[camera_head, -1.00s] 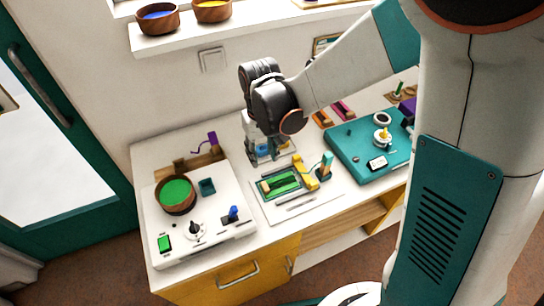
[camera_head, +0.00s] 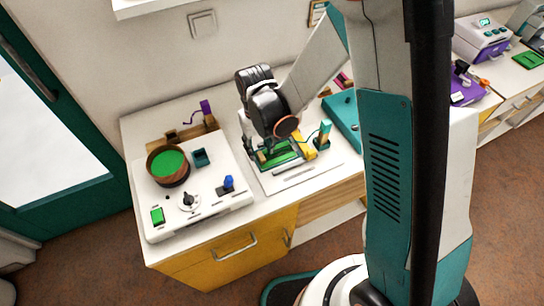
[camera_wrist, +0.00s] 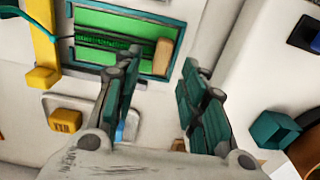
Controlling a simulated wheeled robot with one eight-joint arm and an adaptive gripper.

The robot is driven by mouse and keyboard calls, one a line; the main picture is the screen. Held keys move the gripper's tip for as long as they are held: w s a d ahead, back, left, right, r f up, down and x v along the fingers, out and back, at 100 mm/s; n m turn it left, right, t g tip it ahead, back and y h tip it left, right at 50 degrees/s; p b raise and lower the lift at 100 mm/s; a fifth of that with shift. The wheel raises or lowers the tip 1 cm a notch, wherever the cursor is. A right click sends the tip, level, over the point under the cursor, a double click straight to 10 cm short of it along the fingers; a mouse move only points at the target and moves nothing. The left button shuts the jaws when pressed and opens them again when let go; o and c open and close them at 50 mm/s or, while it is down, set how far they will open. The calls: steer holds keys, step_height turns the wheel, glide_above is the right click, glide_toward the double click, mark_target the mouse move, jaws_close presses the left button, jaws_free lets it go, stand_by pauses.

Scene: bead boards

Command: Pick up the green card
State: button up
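A flat green piece (camera_head: 283,150), which may be the green card, lies in a teal-framed recess of a white board. In the wrist view the green piece (camera_wrist: 145,35) has a dark strip across it, and a tan block sits at its right end. My gripper (camera_wrist: 158,72) is open and empty. Its fingertips are near the recess's lower edge in that view. In the head view my gripper (camera_head: 272,158) is over this board and hides part of it. Another green card-like piece (camera_head: 528,60) lies on the far right counter.
A yellow bar (camera_head: 304,147) and a teal post (camera_head: 323,136) stand right of the recess. A teal panel (camera_head: 343,113) is partly hidden by my arm.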

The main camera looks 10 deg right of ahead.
step_height(320, 180, down, 3)
steer(key=shift+r+b, duration=0.2)
steer(key=shift+b, duration=0.1)
steer(key=shift+r, duration=0.1)
steer(key=shift+c, duration=0.5)
jaws_close()
